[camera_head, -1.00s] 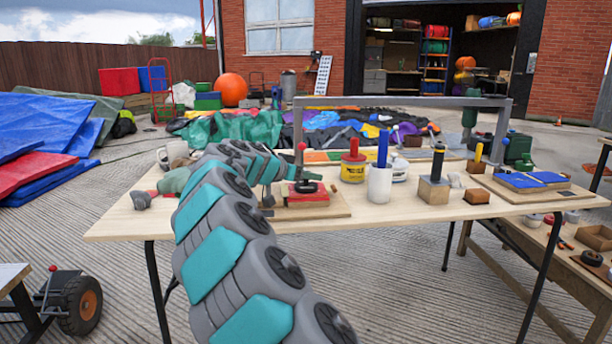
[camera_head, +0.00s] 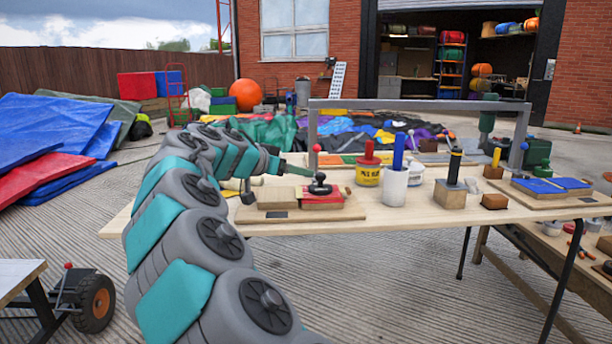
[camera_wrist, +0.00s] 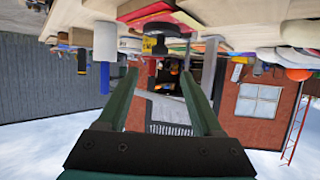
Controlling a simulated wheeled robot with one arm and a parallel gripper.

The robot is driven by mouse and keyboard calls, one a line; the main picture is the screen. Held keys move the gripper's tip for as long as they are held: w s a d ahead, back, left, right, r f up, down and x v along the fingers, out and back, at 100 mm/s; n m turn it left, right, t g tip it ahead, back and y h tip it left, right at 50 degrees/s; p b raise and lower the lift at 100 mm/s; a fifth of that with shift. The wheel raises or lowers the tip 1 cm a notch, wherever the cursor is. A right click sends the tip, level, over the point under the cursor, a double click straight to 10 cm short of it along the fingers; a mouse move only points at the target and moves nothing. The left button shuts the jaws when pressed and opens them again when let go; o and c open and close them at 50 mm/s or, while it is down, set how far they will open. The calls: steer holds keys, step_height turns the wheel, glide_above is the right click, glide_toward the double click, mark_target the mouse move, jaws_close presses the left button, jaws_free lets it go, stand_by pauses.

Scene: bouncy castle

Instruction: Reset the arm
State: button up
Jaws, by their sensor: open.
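My arm of grey and teal links bends over the left end of the wooden table (camera_head: 400,222) in the head view. My gripper (camera_head: 306,172) is at the far end of the arm, over the left part of the table near a red block with a black knob (camera_head: 322,196). Its fingers are small and partly hidden there. In the wrist view, which is upside down, my gripper (camera_wrist: 159,75) has two dark green fingers spread wide with nothing between them.
A white cylinder with a blue stick (camera_head: 394,188), a yellow tub with a red top (camera_head: 368,174) and a wooden block with a black handle (camera_head: 450,192) stand right of my gripper. A grey metal frame (camera_head: 420,104) spans behind. Red and blue mats lie left.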

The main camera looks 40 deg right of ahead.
steer(key=shift+s+a+r, duration=0.1)
steer(key=shift+a+r, duration=0.05)
steer(key=shift+a, duration=0.3)
